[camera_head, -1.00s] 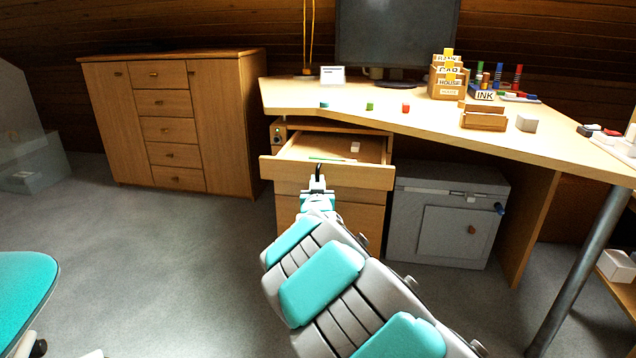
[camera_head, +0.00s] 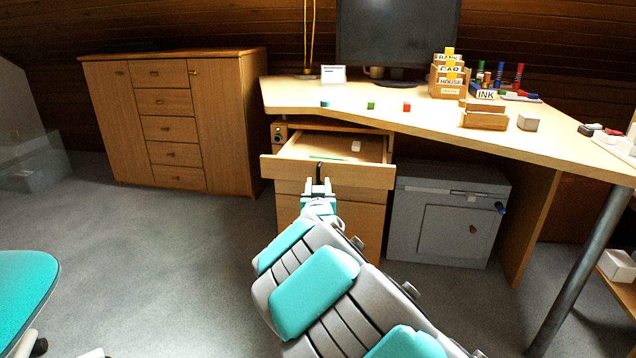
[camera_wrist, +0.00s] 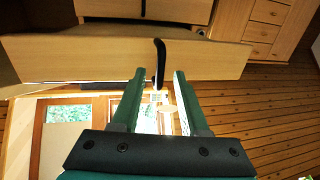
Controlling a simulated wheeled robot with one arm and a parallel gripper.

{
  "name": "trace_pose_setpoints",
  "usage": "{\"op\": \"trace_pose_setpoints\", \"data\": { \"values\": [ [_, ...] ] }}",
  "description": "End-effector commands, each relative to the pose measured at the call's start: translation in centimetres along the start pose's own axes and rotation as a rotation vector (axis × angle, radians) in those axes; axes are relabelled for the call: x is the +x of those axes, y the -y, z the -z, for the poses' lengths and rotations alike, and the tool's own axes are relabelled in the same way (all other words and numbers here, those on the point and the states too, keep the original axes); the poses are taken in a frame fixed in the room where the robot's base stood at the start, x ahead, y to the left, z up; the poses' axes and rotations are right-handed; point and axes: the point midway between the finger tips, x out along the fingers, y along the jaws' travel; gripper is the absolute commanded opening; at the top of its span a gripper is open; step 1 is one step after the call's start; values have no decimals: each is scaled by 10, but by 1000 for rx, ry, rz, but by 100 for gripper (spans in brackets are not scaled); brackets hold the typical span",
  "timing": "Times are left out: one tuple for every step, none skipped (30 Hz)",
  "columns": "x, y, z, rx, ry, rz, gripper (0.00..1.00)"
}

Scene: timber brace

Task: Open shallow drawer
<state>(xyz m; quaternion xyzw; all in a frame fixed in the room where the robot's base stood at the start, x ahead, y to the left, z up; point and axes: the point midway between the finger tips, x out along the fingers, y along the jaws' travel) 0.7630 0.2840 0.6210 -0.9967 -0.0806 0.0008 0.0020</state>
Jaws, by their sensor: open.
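The shallow drawer (camera_head: 343,174) under the desk is pulled out, and its inside shows from above. A small white block and a green pencil-like item lie in it. Its dark curved handle (camera_head: 319,172) stands out from the front panel. In the wrist view the drawer front (camera_wrist: 100,58) crosses the picture, with the black handle (camera_wrist: 160,62) near its middle. My gripper (camera_head: 318,184) is just in front of the handle. In the wrist view my gripper (camera_wrist: 160,85) has its two fingers apart, with the handle's lower end between or just beyond the tips; I cannot tell whether they touch.
More drawer fronts (camera_head: 362,217) lie below the open one. A grey cabinet (camera_head: 450,215) stands to the right under the desk (camera_head: 420,112). A wooden cupboard (camera_head: 170,125) stands at the left, and a teal chair (camera_head: 25,290) at lower left. The floor between is clear.

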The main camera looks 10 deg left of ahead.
Motion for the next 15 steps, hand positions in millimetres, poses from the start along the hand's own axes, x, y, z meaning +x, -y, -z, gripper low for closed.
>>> {"op": "trace_pose_setpoints", "data": {
  "values": [
    [-8, 1, 1, -2, -1, 1, 44],
    [-12, 2, 1, -1, -2, 2, 44],
    [-17, 2, 1, -1, -2, 2, 44],
    [-22, 2, 0, -1, -2, 2, 44],
    [-26, 1, -1, -2, 0, 1, 44],
    [-31, 0, -1, -2, 0, 1, 44],
    [-35, 1, 0, -2, 0, 2, 44],
    [-38, 2, 0, -1, -1, 2, 44],
    [-42, 1, 0, 0, -1, 2, 44],
    [-45, 1, 0, 0, -1, 2, 44],
    [-48, 1, 0, 0, 0, 1, 44],
    [-51, 0, 0, 0, 1, 0, 44],
    [-53, 0, -1, 0, 1, 0, 44],
    [-54, 0, -1, 0, 1, 0, 44],
    [-56, 0, -1, 0, 1, 0, 44]
  ]
}}
